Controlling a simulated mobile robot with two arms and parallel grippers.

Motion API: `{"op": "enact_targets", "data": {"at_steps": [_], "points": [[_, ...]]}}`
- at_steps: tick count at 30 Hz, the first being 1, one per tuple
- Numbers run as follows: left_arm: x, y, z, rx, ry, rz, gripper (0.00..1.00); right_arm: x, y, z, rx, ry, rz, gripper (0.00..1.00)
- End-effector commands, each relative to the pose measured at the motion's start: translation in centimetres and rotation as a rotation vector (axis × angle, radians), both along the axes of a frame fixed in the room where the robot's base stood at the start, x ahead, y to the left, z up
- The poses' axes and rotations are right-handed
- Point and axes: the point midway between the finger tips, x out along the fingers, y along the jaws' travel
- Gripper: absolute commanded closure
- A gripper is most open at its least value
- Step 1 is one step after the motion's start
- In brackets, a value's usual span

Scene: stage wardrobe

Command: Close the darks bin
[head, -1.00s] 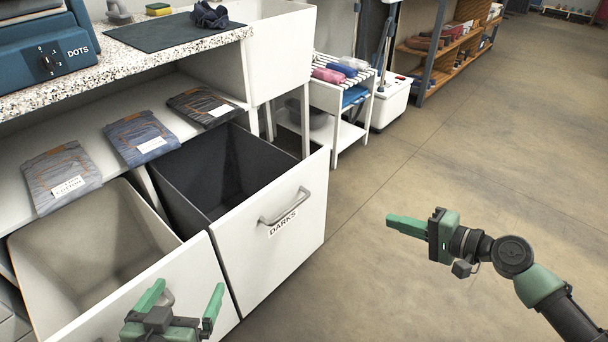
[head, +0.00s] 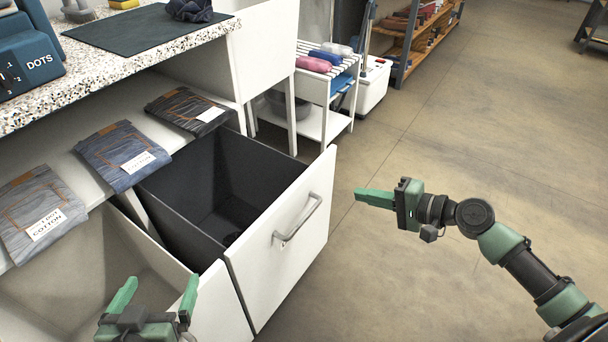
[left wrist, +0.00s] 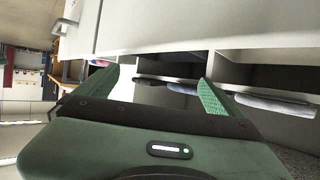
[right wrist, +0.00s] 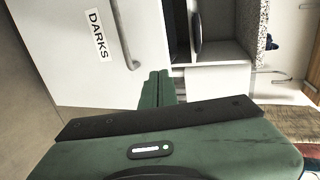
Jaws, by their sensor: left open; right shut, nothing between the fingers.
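The darks bin (head: 290,255) is a white-fronted drawer bin with a dark inside, pulled out from under the counter. Its bar handle (head: 298,219) is on the front. In the right wrist view the front (right wrist: 75,50) shows the DARKS label (right wrist: 98,36) and the handle (right wrist: 124,35). My right gripper (head: 357,195) is shut and empty, right of the bin front and apart from it; its closed fingers also show in the right wrist view (right wrist: 157,88). My left gripper (head: 158,290) is open and empty, in front of the neighbouring pale bin (head: 215,310).
The pale bin is also pulled out, left of the darks bin. Folded jeans (head: 122,155) lie on the shelf above the bins. A speckled counter (head: 110,85) is above. A small white rack (head: 325,95) stands behind. The floor (head: 470,140) to the right is clear.

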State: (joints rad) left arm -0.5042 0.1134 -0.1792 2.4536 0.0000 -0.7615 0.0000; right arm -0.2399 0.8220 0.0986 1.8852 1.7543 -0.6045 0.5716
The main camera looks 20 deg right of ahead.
Motion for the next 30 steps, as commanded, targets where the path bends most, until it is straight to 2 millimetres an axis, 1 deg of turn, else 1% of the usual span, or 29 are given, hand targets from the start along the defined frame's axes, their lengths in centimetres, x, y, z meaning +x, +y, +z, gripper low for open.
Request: {"op": "enact_targets", "data": {"at_steps": [5, 11, 18, 21, 25, 30], "points": [[0.5, -0.2, 0.7, -0.011, -0.046, -0.003, 0.03, 1.2, 0.9, -0.4, 0.0, -0.004, 0.0, 1.0], [1.4, -0.8, 2.7, -0.039, -0.157, -0.01, 0.03, 4.1, 3.2, -1.5, 0.002, -0.006, 0.001, 1.0], [2.1, -1.4, 5.8, -0.078, -0.315, -0.02, 0.03, 7.9, 6.1, -3.1, 0.002, -0.004, 0.0, 1.0], [2.2, -1.5, 6.6, -0.087, -0.35, -0.023, 0.03, 9.1, 7.1, -2.9, 0.002, -0.004, 0.0, 1.0], [2.3, -1.7, 7.4, -0.097, -0.39, -0.025, 0.03, 10.1, 7.9, -3.0, 0.001, -0.002, 0.0, 1.0], [2.3, -1.7, 7.9, -0.102, -0.413, -0.026, 0.03, 10.6, 8.3, -3.0, 0.0, 0.0, 0.001, 1.0]]}}
